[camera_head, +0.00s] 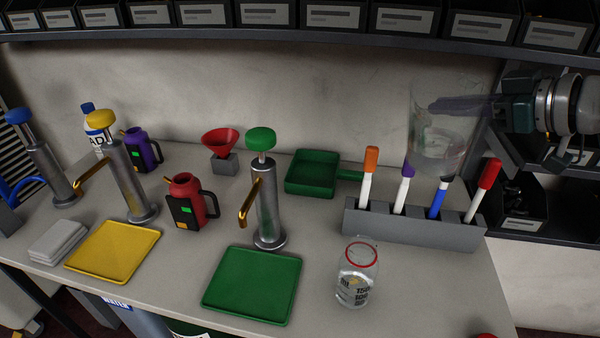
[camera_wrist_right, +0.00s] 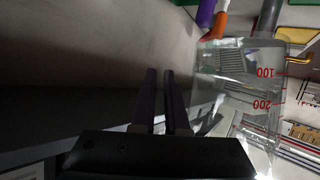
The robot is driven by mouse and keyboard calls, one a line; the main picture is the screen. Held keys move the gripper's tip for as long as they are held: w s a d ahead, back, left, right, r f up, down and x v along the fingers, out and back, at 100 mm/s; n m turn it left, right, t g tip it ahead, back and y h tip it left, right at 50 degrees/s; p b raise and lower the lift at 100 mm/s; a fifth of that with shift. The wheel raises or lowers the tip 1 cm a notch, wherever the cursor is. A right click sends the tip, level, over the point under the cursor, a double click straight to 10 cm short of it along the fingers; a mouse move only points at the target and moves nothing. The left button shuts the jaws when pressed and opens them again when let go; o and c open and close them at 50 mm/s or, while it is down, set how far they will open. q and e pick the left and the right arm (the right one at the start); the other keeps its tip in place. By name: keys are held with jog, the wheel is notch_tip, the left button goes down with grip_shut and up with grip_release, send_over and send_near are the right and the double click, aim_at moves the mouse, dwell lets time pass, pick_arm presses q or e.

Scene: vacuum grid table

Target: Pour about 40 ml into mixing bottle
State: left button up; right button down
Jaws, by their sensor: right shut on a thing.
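A clear beaker (camera_head: 440,135) hangs in the air at the right, above the marker rack, with some clear liquid low inside. My right gripper (camera_head: 440,104) comes in from the right and is shut on it; its fingers show through the clear wall. The beaker looks about upright. In the right wrist view the fingers (camera_wrist_right: 162,85) are close together beside the beaker (camera_wrist_right: 240,85), which bears red marks 100 and 200. A clear bottle with a red rim and dark marks, seemingly the mixing bottle (camera_head: 357,280), stands upright on the table, below and left of the beaker. My left gripper is out of view.
A grey rack (camera_head: 415,226) with several capped markers stands behind the bottle. Left are a green tray (camera_head: 252,287), a green-topped pump (camera_head: 266,200), a red jug (camera_head: 187,205) and a yellow tray (camera_head: 112,250). A shelf of bins (camera_head: 380,18) runs along the top.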

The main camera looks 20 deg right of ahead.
jog(key=shift+d+f+m+g+y+b, duration=0.35)
jog(key=shift+f+m+y, duration=0.25)
jog(key=shift+m, duration=0.2)
dwell(0.9)
